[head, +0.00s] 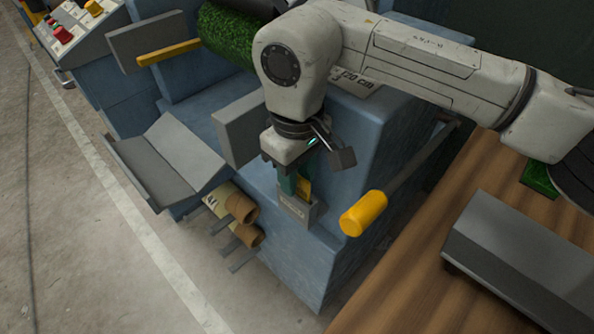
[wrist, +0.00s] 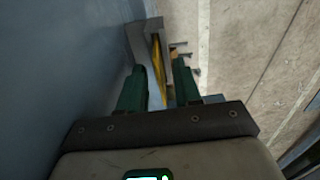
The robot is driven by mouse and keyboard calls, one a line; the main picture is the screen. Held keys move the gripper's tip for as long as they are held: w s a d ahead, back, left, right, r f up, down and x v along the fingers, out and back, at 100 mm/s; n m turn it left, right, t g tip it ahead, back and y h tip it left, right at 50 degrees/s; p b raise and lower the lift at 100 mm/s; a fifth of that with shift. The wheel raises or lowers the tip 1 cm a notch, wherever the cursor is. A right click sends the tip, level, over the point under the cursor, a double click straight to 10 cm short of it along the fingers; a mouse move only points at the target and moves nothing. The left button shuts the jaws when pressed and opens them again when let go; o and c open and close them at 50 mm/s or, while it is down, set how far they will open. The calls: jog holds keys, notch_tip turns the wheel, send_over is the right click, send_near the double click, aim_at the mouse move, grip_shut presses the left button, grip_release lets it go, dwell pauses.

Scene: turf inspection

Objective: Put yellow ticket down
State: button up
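The yellow ticket (head: 305,187) stands in a small grey holder (head: 297,210) on the side of the blue machine. In the wrist view the ticket (wrist: 158,60) shows as a thin upright yellow strip against the grey holder (wrist: 138,42). My gripper (head: 293,189) points down at the holder, its green fingers just above it. In the wrist view my gripper (wrist: 160,76) has its fingers apart, one on each side of the ticket, with gaps visible. The ticket's lower part is hidden in the holder.
A yellow-ended lever (head: 364,213) sticks out just right of the holder. Rolled tubes (head: 240,207) and a grey sloping tray (head: 168,160) are to the left. A wooden bench (head: 420,290) with a grey box (head: 525,265) is at right. The floor at lower left is clear.

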notch_tip(320, 180, up, 13)
jog(key=p, duration=0.1)
jog(key=shift+r+p, duration=0.15)
jog(key=shift+p, duration=0.2)
dwell(0.3)
dwell(0.3)
